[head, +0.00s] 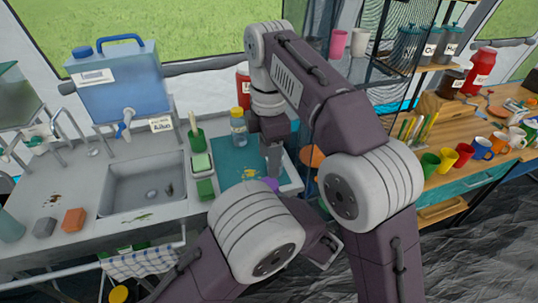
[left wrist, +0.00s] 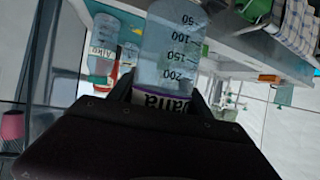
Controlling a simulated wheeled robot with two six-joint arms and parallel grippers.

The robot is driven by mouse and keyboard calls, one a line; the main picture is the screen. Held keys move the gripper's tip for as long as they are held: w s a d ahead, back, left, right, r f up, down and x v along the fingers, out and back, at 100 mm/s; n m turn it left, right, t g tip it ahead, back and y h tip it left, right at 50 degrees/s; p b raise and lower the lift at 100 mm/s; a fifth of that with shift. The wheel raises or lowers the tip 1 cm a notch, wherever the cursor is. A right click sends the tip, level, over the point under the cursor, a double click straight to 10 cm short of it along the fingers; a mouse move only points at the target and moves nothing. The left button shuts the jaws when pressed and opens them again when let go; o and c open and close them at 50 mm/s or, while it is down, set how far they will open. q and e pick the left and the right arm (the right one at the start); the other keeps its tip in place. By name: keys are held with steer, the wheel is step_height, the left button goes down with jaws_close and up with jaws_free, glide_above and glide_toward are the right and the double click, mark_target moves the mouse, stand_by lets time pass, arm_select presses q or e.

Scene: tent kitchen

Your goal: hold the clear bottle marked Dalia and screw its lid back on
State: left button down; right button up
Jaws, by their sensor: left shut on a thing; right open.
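The clear bottle (left wrist: 172,50) is in the left wrist view, with printed measure marks and a partly covered name label with a purple band. My left gripper (left wrist: 170,95) is shut on it around the label. The bottle's mouth is not clearly seen. In the head view my left arm hides the bottle. My right gripper (head: 273,160) is open and points down over the teal mat (head: 236,171). A small purple thing (head: 270,184), perhaps the lid, shows just below its fingertips; I cannot tell whether they touch it.
A bottle with a yellow cap (head: 238,127) stands at the mat's back edge. The sink (head: 145,187) and a blue water container (head: 118,85) are to the left. Green sponges and a brush holder are beside the mat. Coloured cups (head: 464,156) line the right bench.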

mark_target(269, 184)
steer(key=shift+f, duration=4)
jaws_close()
steer(key=m, duration=2.4)
steer(key=shift+o, duration=1.4)
jaws_free()
